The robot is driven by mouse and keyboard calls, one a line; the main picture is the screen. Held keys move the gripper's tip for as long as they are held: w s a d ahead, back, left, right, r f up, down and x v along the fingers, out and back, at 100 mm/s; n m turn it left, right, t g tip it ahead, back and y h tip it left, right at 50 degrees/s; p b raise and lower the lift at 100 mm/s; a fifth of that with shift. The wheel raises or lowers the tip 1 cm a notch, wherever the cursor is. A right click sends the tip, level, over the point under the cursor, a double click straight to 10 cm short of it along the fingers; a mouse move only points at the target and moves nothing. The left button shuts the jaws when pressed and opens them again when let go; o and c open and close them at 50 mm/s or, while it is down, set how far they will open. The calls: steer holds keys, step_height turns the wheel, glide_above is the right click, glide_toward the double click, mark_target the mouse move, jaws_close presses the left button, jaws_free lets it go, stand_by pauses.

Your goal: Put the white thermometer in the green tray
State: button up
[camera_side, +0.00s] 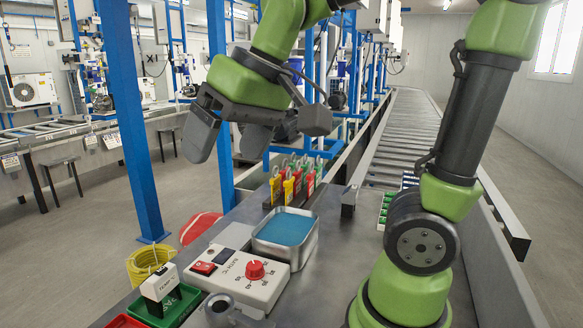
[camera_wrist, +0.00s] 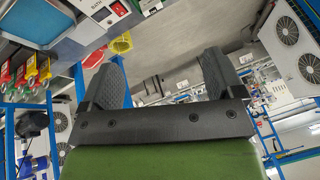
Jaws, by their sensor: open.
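The white thermometer (camera_side: 160,283) stands roughly upright in the green tray (camera_side: 187,304) at the lower left of the side view, its lower end inside the tray. My gripper (camera_side: 228,148) is open and empty, high above the bench and well away from the thermometer. In the wrist view my gripper (camera_wrist: 163,72) shows its two dark fingers wide apart with nothing between them. The thermometer cannot be made out clearly in the wrist view.
A red tray (camera_side: 124,321) sits beside the green one. A control box with a red knob (camera_side: 240,279) and a metal bath with blue liquid (camera_side: 285,232) stand to the right. Red, yellow and green tagged pieces (camera_side: 292,182) stand behind the bath. A blue post (camera_side: 133,130) rises at the left.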

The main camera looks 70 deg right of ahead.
steer(key=s+f+m+t, duration=0.1)
steer(key=s+f+t, duration=0.1)
steer(key=s, duration=0.6)
steer(key=shift+s, duration=0.2)
